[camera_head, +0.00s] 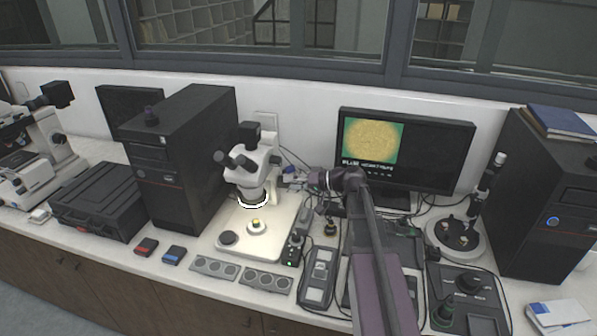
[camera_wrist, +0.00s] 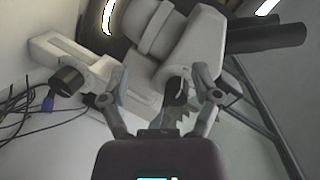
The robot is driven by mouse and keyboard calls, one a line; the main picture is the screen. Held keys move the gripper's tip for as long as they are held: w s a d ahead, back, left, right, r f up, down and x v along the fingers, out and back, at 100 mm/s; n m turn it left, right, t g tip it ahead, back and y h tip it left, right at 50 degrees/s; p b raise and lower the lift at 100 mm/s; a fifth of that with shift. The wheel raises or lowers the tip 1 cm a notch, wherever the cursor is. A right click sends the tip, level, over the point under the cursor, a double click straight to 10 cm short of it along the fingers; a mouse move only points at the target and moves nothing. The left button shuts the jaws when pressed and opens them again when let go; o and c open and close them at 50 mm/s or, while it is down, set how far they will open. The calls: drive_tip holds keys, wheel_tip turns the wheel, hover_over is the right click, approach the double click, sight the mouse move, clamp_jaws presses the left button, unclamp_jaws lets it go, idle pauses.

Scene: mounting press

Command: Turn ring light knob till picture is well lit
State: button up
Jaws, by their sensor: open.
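The white stereo microscope (camera_head: 246,172) stands left of centre, with its glowing ring light (camera_head: 255,204) around the lower end. In the wrist view, the ring light (camera_wrist: 108,16) shows in part at the top. A small dark control box (camera_head: 294,250) with a green lamp stands right of the microscope base; its knob is too small to make out clearly. The monitor (camera_head: 440,152) shows a bright yellow disc on green. My gripper (camera_head: 288,181) is open beside the microscope's right side. In the wrist view, a dark knob (camera_wrist: 178,90) on the microscope lies between the open fingers, apparently not gripped.
A black computer tower (camera_head: 190,160) stands left of the microscope, another (camera_head: 545,200) at the right. Several grey control panels (camera_head: 320,280) crowd the bench front. My arm crosses the bench in front of the monitor. Cables (camera_wrist: 28,112) hang near the wall.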

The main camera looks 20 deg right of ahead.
drive_tip(key=shift+t+y, duration=0.6)
drive_tip(key=shift+t, duration=0.2)
drive_tip(key=shift+w+d+r, duration=0.55)
drive_tip(key=shift+d+r, duration=0.1)
drive_tip(key=shift+r, duration=0.1)
drive_tip(key=shift+w+d+r, duration=0.5)
drive_tip(key=shift+d+r, duration=0.15)
drive_tip(key=shift+r, duration=0.05)
drive_tip(key=s+a+f+g+h, duration=0.5)
drive_tip(key=s+a+f+h, duration=0.15)
drive_tip(key=s+f, duration=0.4)
drive_tip(key=s+d+f+g+h, duration=0.1)
drive_tip(key=s+f+h, duration=0.2)
drive_tip(key=s+h, duration=0.1)
drive_tip(key=s+d+f+m+g+h, duration=0.1)
drive_tip(key=s+f+g+h, duration=0.1)
drive_tip(key=s, duration=0.5)
drive_tip(key=shift+s+d+f+h, duration=0.25)
drive_tip(key=shift+f+h, duration=0.5)
drive_tip(key=shift+h, duration=0.4)
